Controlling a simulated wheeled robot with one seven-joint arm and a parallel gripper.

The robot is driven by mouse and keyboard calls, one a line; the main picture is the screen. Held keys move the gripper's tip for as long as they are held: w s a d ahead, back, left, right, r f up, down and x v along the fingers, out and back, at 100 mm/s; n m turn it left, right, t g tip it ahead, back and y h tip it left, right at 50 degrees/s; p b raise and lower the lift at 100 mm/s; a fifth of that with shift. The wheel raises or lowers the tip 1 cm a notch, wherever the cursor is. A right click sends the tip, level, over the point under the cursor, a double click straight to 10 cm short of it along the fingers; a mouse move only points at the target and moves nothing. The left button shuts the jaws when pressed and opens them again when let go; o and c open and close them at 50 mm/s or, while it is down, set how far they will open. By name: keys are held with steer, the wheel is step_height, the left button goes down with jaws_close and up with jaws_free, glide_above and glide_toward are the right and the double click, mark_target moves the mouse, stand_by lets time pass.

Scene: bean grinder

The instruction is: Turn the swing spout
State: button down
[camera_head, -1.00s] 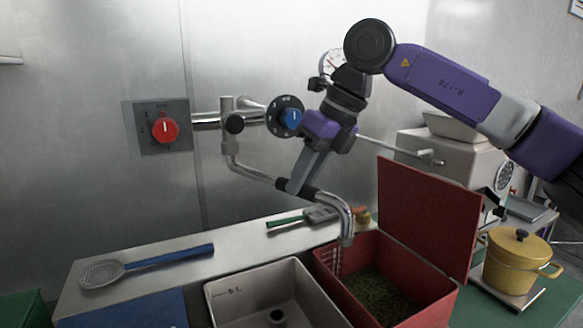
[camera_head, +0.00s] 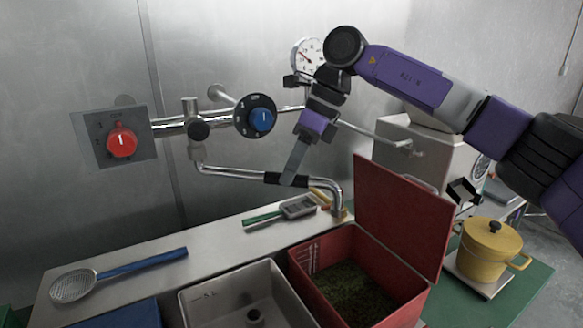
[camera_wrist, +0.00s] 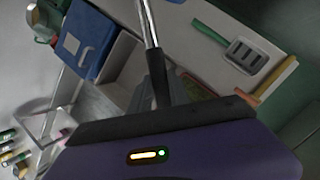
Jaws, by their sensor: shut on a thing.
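The swing spout (camera_head: 235,173) is a chrome pipe hanging from the wall fitting, running right and bending down at its tip. The tip stands beside the far left corner of the red bin. My gripper (camera_head: 290,179) is shut on the spout at its black sleeve, coming from above. In the wrist view the spout (camera_wrist: 148,22) runs up from the fingers (camera_wrist: 158,85), and the fingertips are partly hidden.
A grey basin (camera_head: 190,302) and an open red bin (camera_head: 300,272) with green contents stand below. Its raised lid (camera_head: 400,215) is near my arm. A red knob (camera_head: 121,142) and blue knob (camera_head: 261,120) are on the wall. A yellow pot (camera_head: 488,253) stands right.

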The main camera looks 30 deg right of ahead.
steer(key=c, duration=1.2)
jaws_free()
steer(key=shift+c, duration=0.2)
steer(key=shift+r, duration=0.1)
steer(key=v, duration=0.7)
steer(key=shift+r+b, duration=0.35)
steer(key=shift+s+d, duration=0.15)
